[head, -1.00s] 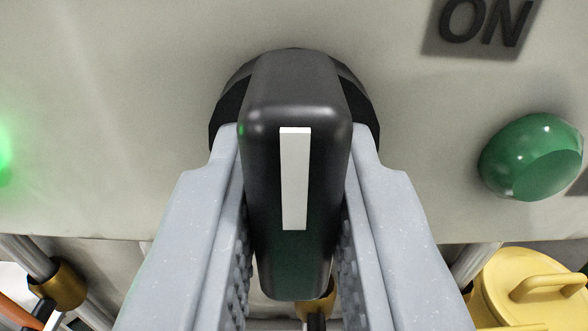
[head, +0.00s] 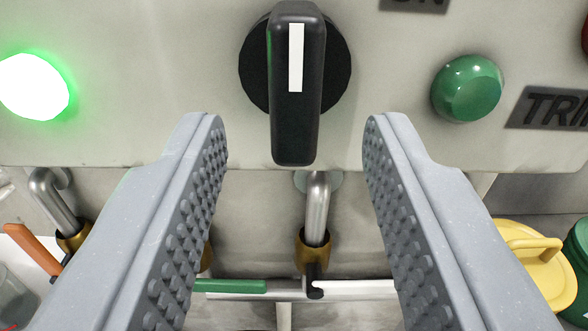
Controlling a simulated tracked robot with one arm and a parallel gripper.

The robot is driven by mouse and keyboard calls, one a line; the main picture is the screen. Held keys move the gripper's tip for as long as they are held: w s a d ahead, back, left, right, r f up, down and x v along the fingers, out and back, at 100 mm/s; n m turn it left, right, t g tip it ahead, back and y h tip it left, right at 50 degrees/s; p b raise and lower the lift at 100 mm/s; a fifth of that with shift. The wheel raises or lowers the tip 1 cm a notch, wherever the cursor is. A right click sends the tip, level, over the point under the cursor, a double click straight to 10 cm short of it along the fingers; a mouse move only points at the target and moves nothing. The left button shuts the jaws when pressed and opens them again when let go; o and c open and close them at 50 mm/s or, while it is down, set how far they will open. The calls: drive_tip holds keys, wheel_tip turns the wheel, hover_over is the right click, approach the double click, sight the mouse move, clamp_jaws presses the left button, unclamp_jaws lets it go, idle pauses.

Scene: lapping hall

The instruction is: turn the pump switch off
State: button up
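The pump switch (head: 296,130) is a black rotary knob with a white stripe on its grip, mounted on a pale panel at the top middle. The grip and stripe stand nearly vertical in the picture. A dark label (head: 414,4), cut off by the top edge, lies to the upper right of the knob; its lettering is barely visible. My gripper (head: 294,125) is open and empty. Its two ridged grey fingers are spread wide to the left and right of the grip's lower end, with clear gaps on both sides.
A glowing green lamp (head: 32,87) is left of the knob. A green button (head: 467,89) and a dark lettered label (head: 555,108) are at right. Below the panel are pipes (head: 317,208), a green-handled lever (head: 230,286), an orange handle (head: 33,249) and a yellow lid (head: 535,266).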

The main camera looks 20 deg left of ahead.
drive_tip(key=v, duration=0.8)
drive_tip(key=shift+s, duration=0.35)
drive_tip(key=shift+d, duration=0.1)
drive_tip(key=s+d+r+m+g+h, duration=0.1)
drive_tip(key=s+d+r, duration=0.3)
drive_tip(key=d+r, duration=0.4)
drive_tip(key=s+d+r+m+g+h, duration=0.1)
drive_tip(key=s+d+r+h, duration=0.3)
drive_tip(key=r, duration=1.2)
drive_tip(key=s+d+m, duration=0.1)
drive_tip(key=d, duration=0.3)
drive_tip(key=shift+s+d, duration=0.1)
drive_tip(key=shift+d, duration=0.05)
